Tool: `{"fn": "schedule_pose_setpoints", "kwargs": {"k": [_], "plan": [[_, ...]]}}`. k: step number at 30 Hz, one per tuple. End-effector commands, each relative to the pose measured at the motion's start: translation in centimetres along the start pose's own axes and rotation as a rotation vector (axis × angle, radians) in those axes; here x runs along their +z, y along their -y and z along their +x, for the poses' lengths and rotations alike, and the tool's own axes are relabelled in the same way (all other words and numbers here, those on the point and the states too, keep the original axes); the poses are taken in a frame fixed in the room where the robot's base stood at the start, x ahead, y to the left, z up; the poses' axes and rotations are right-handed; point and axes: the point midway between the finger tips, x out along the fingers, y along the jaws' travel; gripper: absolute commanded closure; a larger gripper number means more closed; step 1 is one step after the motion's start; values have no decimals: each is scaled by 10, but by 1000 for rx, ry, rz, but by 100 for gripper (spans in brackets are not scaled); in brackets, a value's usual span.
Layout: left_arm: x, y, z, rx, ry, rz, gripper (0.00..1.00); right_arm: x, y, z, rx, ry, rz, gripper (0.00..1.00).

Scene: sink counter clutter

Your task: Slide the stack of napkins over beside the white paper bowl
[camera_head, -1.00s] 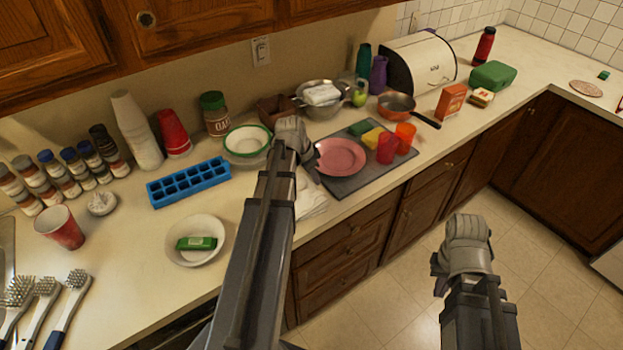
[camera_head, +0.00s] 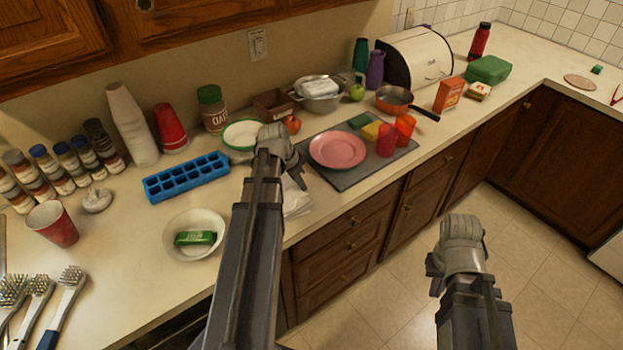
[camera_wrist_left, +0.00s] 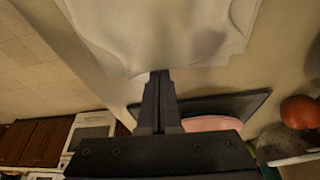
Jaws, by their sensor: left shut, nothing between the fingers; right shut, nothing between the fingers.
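The stack of white napkins (camera_head: 297,200) lies on the counter near its front edge, partly hidden behind my left arm in the head view. It fills the top of the left wrist view (camera_wrist_left: 160,35). My left gripper (camera_head: 301,182) is shut and empty, pointing down at the napkins' right side. In the wrist view its closed fingertips (camera_wrist_left: 160,74) meet the edge of the stack. The white paper bowl (camera_head: 207,220) sits to the left, past my left arm, with a green packet (camera_head: 195,238) in it. My right gripper (camera_head: 433,265) is shut and empty, out over the floor.
A dark board (camera_head: 348,184) with a pink plate (camera_head: 337,149) and red cups (camera_head: 387,140) lies right of the napkins. A green-rimmed bowl (camera_head: 242,134) and blue ice tray (camera_head: 187,178) stand behind. The counter around the paper bowl is mostly clear.

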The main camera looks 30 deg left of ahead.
Motion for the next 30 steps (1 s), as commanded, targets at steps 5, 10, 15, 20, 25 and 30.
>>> {"fn": "schedule_pose_setpoints", "kwargs": {"k": [5, 10, 15, 20, 25, 30], "plan": [[44, -2, -16, -1, -1, -4, 100, 0, 0, 0, 0, 0, 0, 100], [69, -1, -24, 0, -1, -2, 100, 0, 0, 0, 0, 0, 0, 100], [74, -1, -26, 0, -1, 0, 100, 0, 0, 0, 0, 0, 0, 100], [74, 0, -26, 0, -1, 1, 100, 0, 0, 0, 0, 0, 0, 100], [73, -1, -26, 0, -1, 1, 100, 0, 0, -1, 0, 0, 0, 100], [69, -2, -32, 0, -1, 2, 100, 0, -1, -7, 0, 0, 0, 100]]}}
